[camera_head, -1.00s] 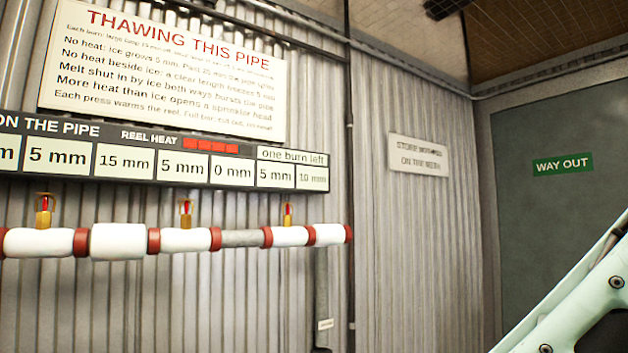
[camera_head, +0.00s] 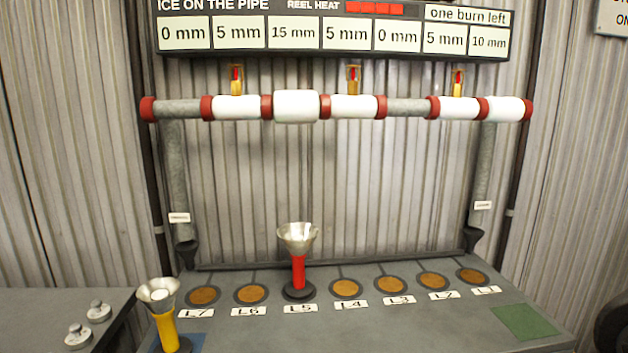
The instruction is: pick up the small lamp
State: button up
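Two torch-like lamps with flared metal heads stand on the grey bench. A red-handled lamp (camera_head: 299,262) stands upright on the round pad at label L5. A yellow-handled lamp (camera_head: 166,318) stands at the bench's front left on a blue patch (camera_head: 195,342), with a pale disc in its head. The yellow one's base is partly cut off by the frame's bottom. I cannot tell for sure which is the small lamp. My gripper is not in view.
The grey bench (camera_head: 400,325) has several round copper pads labelled L7 to L1 and a green patch (camera_head: 525,321) at right. An iced pipe (camera_head: 404,106) runs above it. A lower-left surface holds two small metal knobs (camera_head: 88,322). A sign reads "one burn left".

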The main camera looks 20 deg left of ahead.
aim_at(158, 294)
jog(key=u, duration=1.6)
jog(key=i+l+z, duration=0.2)
jog(key=i+l, duration=0.3)
jog(key=l, duration=0.1)
